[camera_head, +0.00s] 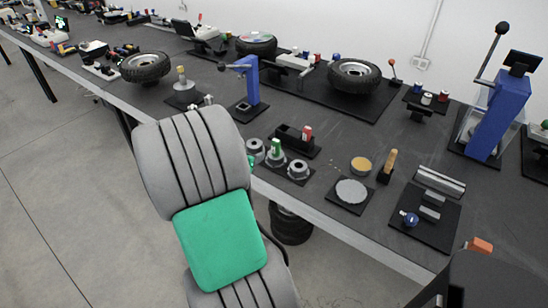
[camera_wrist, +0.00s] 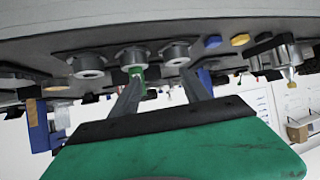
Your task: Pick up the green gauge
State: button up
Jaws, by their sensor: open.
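The green gauge (camera_head: 276,147) is a small upright green piece at the middle one of three grey ring-shaped holders near the table's front edge. In the wrist view, which is upside down, the green gauge (camera_wrist: 139,72) shows at the middle ring, partly behind one finger. My gripper (camera_wrist: 160,77) is open, its two dark fingers apart and pointing toward the rings. The gauge appears near the left finger; I cannot tell whether they touch. In the head view my grey and green arm hides most of the gripper.
A black holder with a red piece (camera_head: 308,133) stands just behind the rings. A blue press (camera_head: 247,83) stands to the left. A grey disc (camera_head: 351,191) and a black plate with metal blocks (camera_head: 424,222) lie to the right. The dark table (camera_head: 330,215) is bare along its front edge.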

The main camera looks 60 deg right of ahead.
aim_at(274, 150)
jog(key=shift+m+g+h, duration=0.6)
jog(key=shift+m+h, duration=0.1)
jog(key=shift+h, duration=0.1)
jog(key=s+d, duration=0.2)
jog(key=s+d+f, duration=0.1)
jog(key=s+d, duration=0.1)
jog(key=d, duration=0.1)
jog(key=shift+s+d+f, duration=0.2)
jog(key=shift+s+d, duration=0.05)
jog(key=shift+s, duration=0.05)
jog(key=x, duration=0.3)
jog(key=p+x, duration=0.1)
jog(key=x, duration=0.3)
jog(key=shift+d+r, duration=0.2)
jog(key=shift+c, duration=0.3)
grip_shut()
